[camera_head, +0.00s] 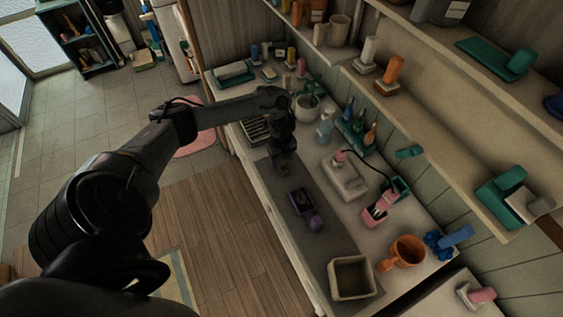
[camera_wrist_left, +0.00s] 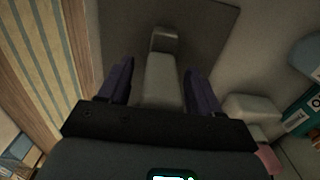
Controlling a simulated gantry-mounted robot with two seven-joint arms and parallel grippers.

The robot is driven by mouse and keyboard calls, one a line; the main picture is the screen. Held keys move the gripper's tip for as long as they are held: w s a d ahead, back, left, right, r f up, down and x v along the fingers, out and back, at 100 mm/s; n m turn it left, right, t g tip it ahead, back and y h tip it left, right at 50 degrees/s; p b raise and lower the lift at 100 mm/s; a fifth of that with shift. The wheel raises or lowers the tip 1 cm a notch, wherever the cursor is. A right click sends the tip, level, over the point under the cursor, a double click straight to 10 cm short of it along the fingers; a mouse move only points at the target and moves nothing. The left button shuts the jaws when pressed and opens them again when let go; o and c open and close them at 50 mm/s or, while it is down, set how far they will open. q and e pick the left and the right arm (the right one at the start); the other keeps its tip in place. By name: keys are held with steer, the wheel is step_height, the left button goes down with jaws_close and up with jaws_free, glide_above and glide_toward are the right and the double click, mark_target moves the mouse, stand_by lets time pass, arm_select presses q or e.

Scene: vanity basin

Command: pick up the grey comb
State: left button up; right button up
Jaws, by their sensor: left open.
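My left gripper (camera_head: 284,162) hangs over the dark grey mat (camera_head: 335,240) on the counter, near the mat's far end. In the left wrist view the two dark fingers (camera_wrist_left: 158,68) are apart. A long grey object, apparently the grey comb (camera_wrist_left: 163,78), lies between them in that view, with a raised block at its far end. It is not gripped, and I cannot tell how far below the fingertips it is. In the head view I cannot make it out under the gripper. My right gripper is not in view.
A dark purple object (camera_head: 304,206) lies on the mat near the gripper. A beige square bin (camera_head: 352,278) stands at the mat's near end. A white soap tray (camera_head: 343,180), pink item (camera_head: 378,210) and orange mug (camera_head: 404,252) stand to the right. Shelves overhang the counter's back.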

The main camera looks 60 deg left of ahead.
arm_select(q)
steer(key=shift+f, duration=0.35)
jaws_close()
steer(key=shift+r, duration=0.1)
